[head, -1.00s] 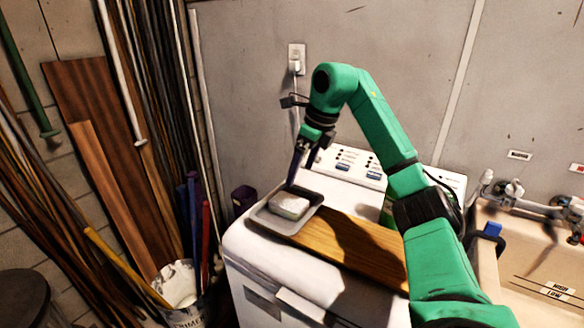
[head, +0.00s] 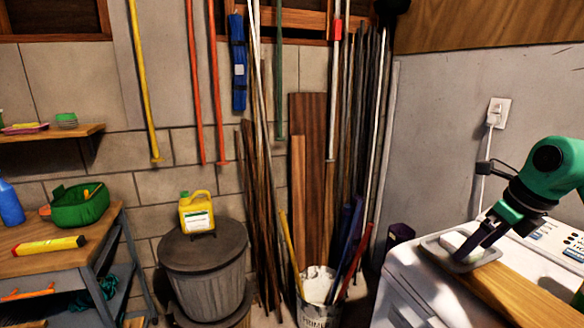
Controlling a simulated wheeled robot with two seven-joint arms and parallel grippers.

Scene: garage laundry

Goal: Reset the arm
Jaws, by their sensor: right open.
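My right arm comes in from the right edge. Its gripper (head: 478,243) points down and to the left over a grey tray (head: 432,245) on the white washing machine. A pale sponge-like block (head: 452,241) lies in the tray, partly hidden behind the dark fingers. The jaws are open; whether the fingers touch the block or the tray cannot be told. My left gripper is out of view.
The tray sits by a wooden board (head: 520,292) on the washing machine (head: 410,290). A white bucket (head: 318,290), leaning poles and a lidded bin (head: 203,255) with a yellow jug (head: 196,212) stand left. A workbench (head: 60,240) is at far left.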

